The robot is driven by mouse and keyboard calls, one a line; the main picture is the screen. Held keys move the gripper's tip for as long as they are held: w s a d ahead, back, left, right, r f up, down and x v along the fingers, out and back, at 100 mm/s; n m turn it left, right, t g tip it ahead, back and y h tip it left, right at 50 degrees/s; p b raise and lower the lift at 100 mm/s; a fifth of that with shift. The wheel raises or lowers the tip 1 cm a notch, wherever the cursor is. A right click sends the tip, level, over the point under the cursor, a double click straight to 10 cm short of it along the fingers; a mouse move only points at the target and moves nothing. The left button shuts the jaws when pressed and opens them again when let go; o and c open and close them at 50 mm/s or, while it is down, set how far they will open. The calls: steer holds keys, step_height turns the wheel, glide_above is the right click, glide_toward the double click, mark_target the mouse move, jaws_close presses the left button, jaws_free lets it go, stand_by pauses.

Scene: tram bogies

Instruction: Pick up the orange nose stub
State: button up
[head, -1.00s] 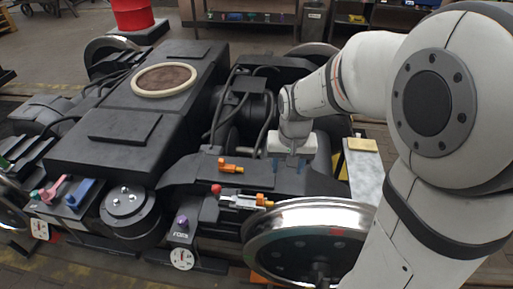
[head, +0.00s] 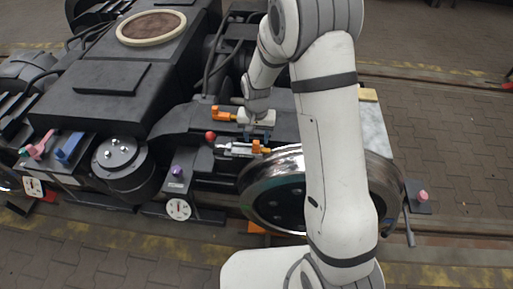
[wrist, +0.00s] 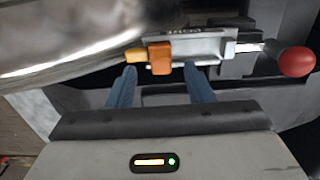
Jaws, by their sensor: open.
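Two orange items show in the head view, and I cannot tell for sure which is the nose stub. One is a small orange piece (head: 222,115) on the dark bogie frame, left of my gripper (head: 257,136). The other is an orange block (head: 257,147) with a yellow-orange tip at the right end of a silver latch. In the wrist view the orange block (wrist: 159,60) and yellow-orange tip (wrist: 136,55) lie just beyond my gripper's blue fingertips (wrist: 159,70). The gripper is open, with nothing between its fingers.
The silver latch (wrist: 195,48) ends in a red ball knob (wrist: 296,62). A shiny wheel (head: 275,190) stands close in front of the latch. A purple knob (head: 178,172) and white dial (head: 178,209) are to the left. A pale plate (head: 374,130) is at the right.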

mark_target(256, 142)
step_height(256, 142, down, 4)
steer(key=shift+a+r, duration=0.1)
steer(key=shift+r, duration=0.1)
steer(key=shift+c, duration=0.6)
jaws_close()
